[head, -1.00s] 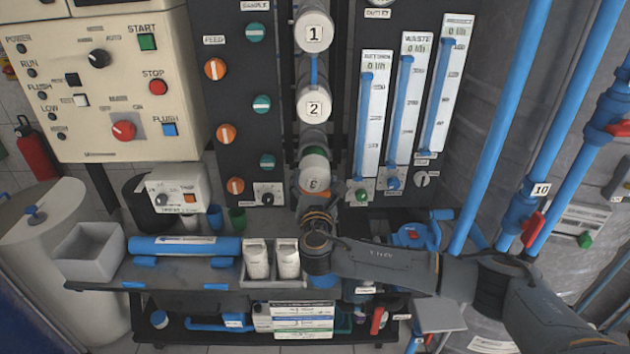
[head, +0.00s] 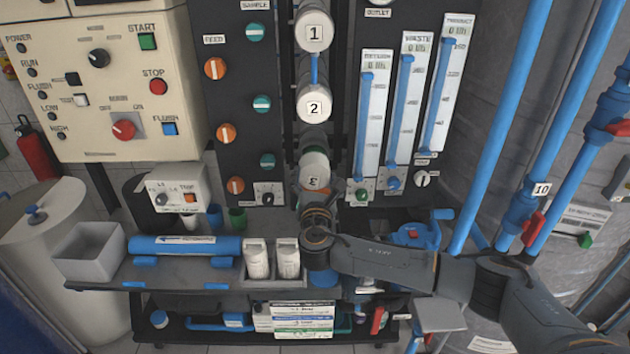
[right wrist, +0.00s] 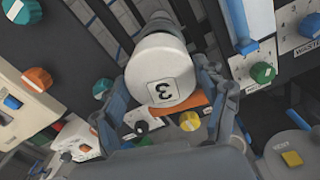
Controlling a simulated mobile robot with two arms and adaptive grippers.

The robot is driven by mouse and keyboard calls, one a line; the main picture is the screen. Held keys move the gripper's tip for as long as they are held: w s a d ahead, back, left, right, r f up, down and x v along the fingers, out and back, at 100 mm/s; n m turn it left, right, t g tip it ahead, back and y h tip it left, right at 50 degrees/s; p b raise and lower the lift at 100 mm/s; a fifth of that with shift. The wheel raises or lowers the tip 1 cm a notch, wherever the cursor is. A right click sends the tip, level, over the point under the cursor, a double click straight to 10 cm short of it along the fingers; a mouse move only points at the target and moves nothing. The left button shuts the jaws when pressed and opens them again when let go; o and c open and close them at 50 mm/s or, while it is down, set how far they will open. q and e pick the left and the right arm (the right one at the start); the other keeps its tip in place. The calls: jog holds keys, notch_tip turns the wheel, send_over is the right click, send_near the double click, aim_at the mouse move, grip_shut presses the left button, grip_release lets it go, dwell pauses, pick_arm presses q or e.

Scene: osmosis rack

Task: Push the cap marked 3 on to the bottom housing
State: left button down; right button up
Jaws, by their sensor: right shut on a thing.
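The white cap marked 3 (head: 314,176) is at the bottom of the column of housings, below the caps marked 1 (head: 314,34) and 2 (head: 314,107). Its digit reads upside down. In the right wrist view, the cap (right wrist: 164,70) fills the upper middle. My right gripper (head: 314,196) is shut on it, with one finger on each side of it in the right wrist view (right wrist: 165,95). The grey bottom housing (right wrist: 148,22) shows behind the cap, in line with it. I cannot tell whether a gap remains between them. My left gripper is not in view.
Flow meters (head: 370,115) stand right of the housings, a black valve panel (head: 228,100) left. Below are a blue cylinder (head: 185,246) and white bottles (head: 257,260) on a bench. Blue pipes (head: 500,130) rise at the right.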

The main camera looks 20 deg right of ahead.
jog(key=shift+b+x, duration=0.45)
jog(key=shift+x, duration=0.9)
jog(key=shift+w+d, duration=0.25)
jog(key=shift+w, duration=0.35)
dwell(1.0)
jog(key=o, duration=1.3)
jog(key=shift+c, duration=0.2)
